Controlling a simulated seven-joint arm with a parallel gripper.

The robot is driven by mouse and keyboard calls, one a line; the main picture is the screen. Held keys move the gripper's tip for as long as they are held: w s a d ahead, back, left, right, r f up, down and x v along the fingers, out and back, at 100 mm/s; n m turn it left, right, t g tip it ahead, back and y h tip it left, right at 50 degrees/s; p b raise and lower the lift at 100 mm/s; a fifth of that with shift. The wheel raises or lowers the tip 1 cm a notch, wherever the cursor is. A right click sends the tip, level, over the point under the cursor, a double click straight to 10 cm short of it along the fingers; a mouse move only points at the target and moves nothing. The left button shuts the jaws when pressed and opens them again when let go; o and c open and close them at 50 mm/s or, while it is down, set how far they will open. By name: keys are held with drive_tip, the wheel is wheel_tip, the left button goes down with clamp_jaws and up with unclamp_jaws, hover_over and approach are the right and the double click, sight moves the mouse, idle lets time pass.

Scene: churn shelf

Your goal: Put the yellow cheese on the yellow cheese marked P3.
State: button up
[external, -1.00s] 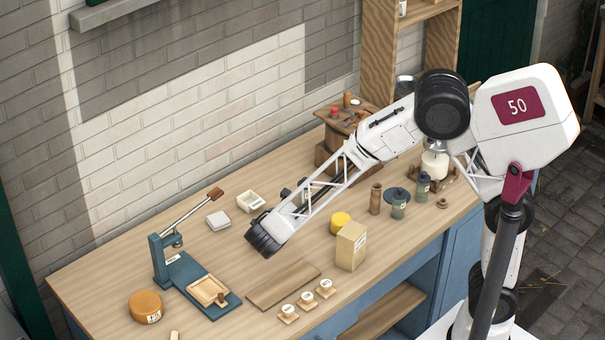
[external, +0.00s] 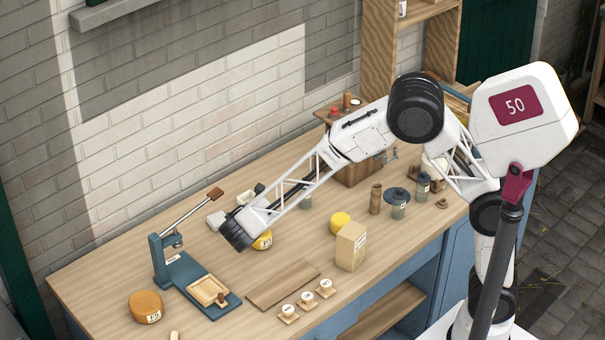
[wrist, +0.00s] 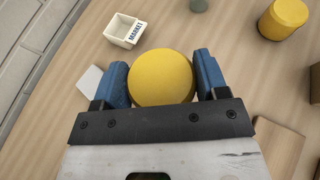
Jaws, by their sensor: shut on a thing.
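My gripper (wrist: 162,70) has its two blue fingers on either side of a yellow cheese (wrist: 160,80) and is shut on it. The top of this cheese is plain, with no label visible. In the external view the arm's end hides the fingers. A yellow cheese with a white label (external: 264,241) shows partly behind the arm's end; the small label looks like P3. I cannot tell how it lies relative to the held cheese. In the wrist view no second cheese shows beneath the held one. Another yellow cheese (external: 340,222) stands to the right; it also shows in the wrist view (wrist: 285,18).
A white tray marked MARKET (wrist: 124,31) lies near the gripper. A blue press (external: 198,287) and an orange labelled cheese (external: 146,307) stand at the left. A tan box (external: 351,246), a flat board (external: 283,286) and several small round tags (external: 307,298) are at the front.

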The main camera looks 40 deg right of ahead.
drive_tip(key=shift+f, duration=1.75)
drive_tip(key=shift+f, duration=0.1)
drive_tip(key=o, duration=1)
drive_tip(key=v, duration=1.2)
drive_tip(key=shift+r, duration=0.25)
